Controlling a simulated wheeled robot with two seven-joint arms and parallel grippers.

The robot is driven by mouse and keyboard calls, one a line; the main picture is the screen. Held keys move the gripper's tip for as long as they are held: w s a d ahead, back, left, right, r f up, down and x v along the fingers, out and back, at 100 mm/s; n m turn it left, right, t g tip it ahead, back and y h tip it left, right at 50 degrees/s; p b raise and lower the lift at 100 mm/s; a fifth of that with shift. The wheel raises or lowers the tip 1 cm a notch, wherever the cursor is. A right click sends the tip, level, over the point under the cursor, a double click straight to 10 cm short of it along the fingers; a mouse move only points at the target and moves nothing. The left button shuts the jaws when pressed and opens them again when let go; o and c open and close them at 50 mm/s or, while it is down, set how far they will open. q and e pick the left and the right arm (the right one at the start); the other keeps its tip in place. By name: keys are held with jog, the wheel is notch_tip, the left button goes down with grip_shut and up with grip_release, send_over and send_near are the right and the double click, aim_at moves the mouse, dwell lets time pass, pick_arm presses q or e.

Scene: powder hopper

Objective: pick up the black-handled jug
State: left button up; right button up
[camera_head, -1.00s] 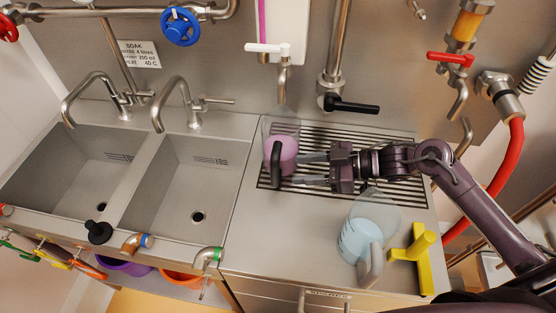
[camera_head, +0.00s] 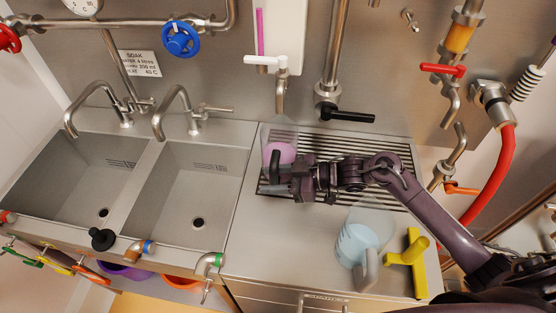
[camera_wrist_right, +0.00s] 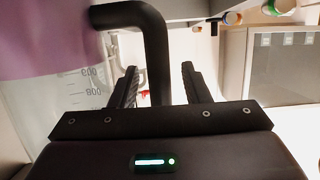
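The black-handled jug (camera_head: 280,153) is clear with pink contents and stands at the left end of the slatted drain grid. Its black handle (camera_head: 275,166) faces the front of the counter. My right gripper (camera_head: 279,181) is at the handle. In the right wrist view the handle (camera_wrist_right: 156,60) stands between the two parted fingers of the gripper (camera_wrist_right: 158,80), with a gap on its right side. The jug's marked wall (camera_wrist_right: 75,95) shows at the left. My left gripper is not in view.
Two sinks (camera_head: 186,190) lie to the left. A white-levered tap (camera_head: 268,63) hangs above the black-handled jug. The front middle counter is clear.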

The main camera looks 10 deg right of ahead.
grip_shut()
jog(key=shift+w+r, duration=0.1)
jog(key=shift+r, duration=0.15)
